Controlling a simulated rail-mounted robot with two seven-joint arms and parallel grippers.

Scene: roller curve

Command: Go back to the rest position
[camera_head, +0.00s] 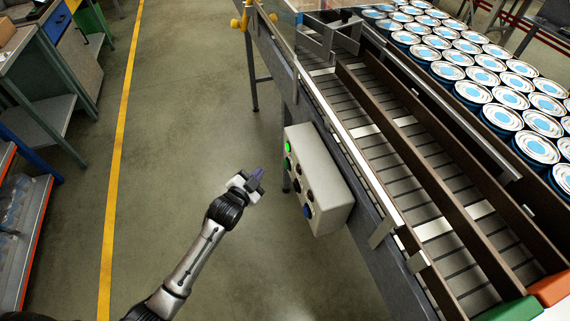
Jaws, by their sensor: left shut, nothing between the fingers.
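My left gripper (256,176) is in the middle of the head view, at the end of my silver and black left arm, which comes in from the bottom left. It is shut and empty. It is in front of a grey control box (322,178) on the conveyor's side, with a visible gap between them. The box carries a lit green button and several other buttons. My right gripper is not in view.
A roller conveyor (400,178) with brown rails runs along the right. Many tins with blue and white lids (503,117) stand beyond it. Workbenches (45,95) line the left edge. A yellow floor line (119,130) and open floor (190,90) lie between.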

